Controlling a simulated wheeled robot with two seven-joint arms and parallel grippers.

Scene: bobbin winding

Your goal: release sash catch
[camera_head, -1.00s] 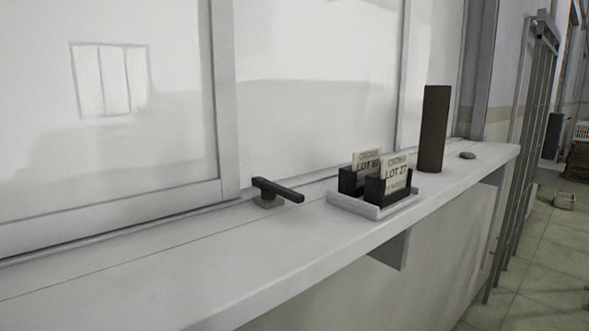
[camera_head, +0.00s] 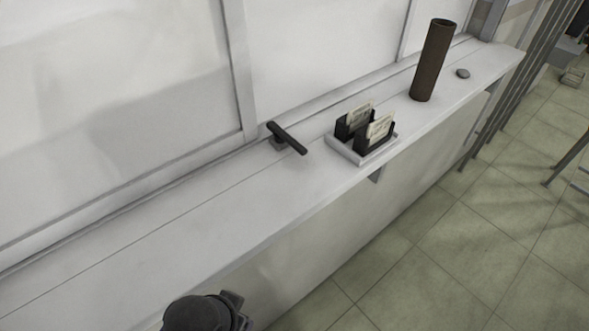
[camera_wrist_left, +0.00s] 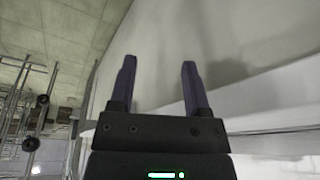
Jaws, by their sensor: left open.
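The sash catch, a dark lever on a small grey base (camera_head: 287,138), sits on the pale sill at the foot of the sash frame. Its handle points away from the window, toward the sill's front edge. In the left wrist view, my left gripper (camera_wrist_left: 158,65) is open with nothing between its two fingers. A dark part of my arm shows at the bottom edge of the head view, well below and apart from the catch. The catch cannot be made out in the left wrist view. My right gripper is not in view.
Right of the catch, a pale tray (camera_head: 346,152) holds two dark card holders with lot cards. The sill (camera_head: 150,235) left of the catch is clear. Metal bars stand at the right.

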